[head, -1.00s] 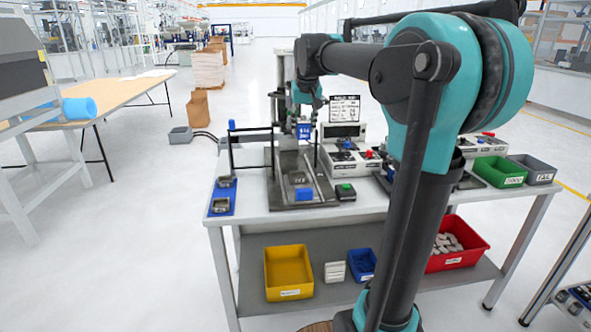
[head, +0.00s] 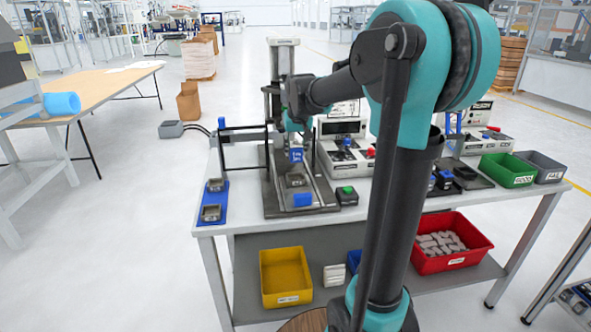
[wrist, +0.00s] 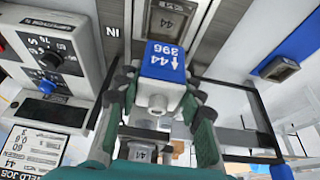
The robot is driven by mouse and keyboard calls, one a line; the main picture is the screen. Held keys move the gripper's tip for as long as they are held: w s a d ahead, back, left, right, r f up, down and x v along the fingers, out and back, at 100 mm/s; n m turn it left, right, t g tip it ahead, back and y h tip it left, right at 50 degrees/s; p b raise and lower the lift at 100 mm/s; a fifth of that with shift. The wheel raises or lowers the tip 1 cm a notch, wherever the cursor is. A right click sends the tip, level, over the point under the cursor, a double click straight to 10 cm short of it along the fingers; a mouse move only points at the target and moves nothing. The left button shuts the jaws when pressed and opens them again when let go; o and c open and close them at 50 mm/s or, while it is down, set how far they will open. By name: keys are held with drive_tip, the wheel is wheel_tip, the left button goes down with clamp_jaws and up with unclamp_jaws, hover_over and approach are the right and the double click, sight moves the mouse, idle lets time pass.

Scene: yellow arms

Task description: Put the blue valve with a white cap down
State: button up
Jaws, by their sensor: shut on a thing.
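The blue valve with a white cap (head: 296,154) is held in my gripper (head: 296,133). In the wrist view the valve (wrist: 164,62) shows a blue face marked "44 396" with an arrow, and a white end with a round stub. The dark fingers of my gripper (wrist: 160,108) are shut on it from both sides. In the head view the valve is over the press fixture (head: 265,207) on the workbench. A grey part marked 44 (wrist: 172,20) lies on the fixture ahead of the valve. I cannot tell whether the valve touches anything below.
A blue tray (head: 212,222) with grey parts is left of the fixture. A box with a green button (head: 346,196) and a control unit (head: 342,150) stand right of it. The press column (head: 283,70) rises behind. Green (head: 507,170) and grey bins stand at the right.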

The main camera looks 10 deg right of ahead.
drive_tip(key=shift+f, duration=3.9)
drive_tip(key=shift+f, duration=0.1)
drive_tip(key=o, duration=1.2)
drive_tip(key=v, duration=1.2)
drive_tip(key=shift+s, duration=0.1)
